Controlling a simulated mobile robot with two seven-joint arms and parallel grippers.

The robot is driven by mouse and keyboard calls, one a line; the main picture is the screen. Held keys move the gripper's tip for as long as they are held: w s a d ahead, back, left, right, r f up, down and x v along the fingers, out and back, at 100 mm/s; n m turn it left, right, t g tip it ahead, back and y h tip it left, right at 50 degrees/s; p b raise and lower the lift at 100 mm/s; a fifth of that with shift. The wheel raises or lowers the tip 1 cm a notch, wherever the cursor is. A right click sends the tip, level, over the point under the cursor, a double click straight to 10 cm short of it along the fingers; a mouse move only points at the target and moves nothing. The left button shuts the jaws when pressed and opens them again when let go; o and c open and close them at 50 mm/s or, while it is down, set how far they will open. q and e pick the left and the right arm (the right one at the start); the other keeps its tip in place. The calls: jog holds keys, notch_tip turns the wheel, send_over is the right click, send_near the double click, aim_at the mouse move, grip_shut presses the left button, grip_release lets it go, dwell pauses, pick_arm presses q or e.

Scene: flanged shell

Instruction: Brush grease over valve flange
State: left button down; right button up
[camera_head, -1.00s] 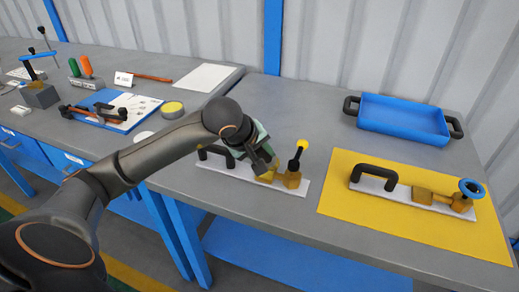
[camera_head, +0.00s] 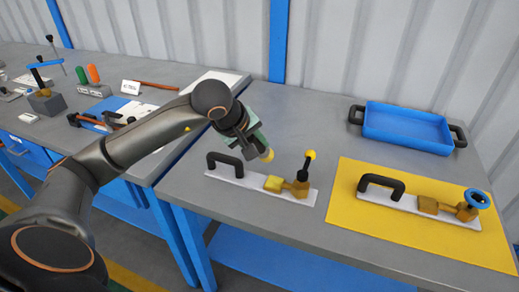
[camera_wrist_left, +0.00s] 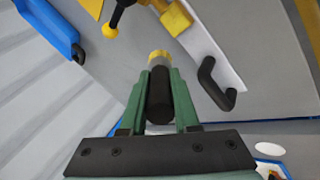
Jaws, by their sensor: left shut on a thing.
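My left gripper (camera_head: 252,140) is shut on a brush, whose black handle (camera_wrist_left: 159,95) lies between the green fingers in the wrist view. Its yellow tip (camera_head: 267,155) points down and is held above and behind the near valve plate, apart from it. That white plate (camera_head: 228,178) carries a black handle (camera_head: 225,160), a bright yellow flange block (camera_head: 273,184) and a valve with a black lever and yellow knob (camera_head: 311,154). A second plate (camera_head: 400,203) has a browner block (camera_head: 428,205) and a blue handwheel valve (camera_head: 476,199). My right gripper is not in view.
The second plate lies on a yellow mat (camera_head: 350,230). A blue tray (camera_head: 405,130) with black handles stands at the back right. Tools and a sheet crowd the left bench. The grey table (camera_head: 320,115) behind the near plate is clear.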

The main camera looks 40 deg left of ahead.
pick_arm(q)
notch_tip(320, 180, up, 3)
jog(key=shift+f+p, duration=0.2)
jog(key=shift+p, duration=0.35)
jog(key=shift+r, duration=0.1)
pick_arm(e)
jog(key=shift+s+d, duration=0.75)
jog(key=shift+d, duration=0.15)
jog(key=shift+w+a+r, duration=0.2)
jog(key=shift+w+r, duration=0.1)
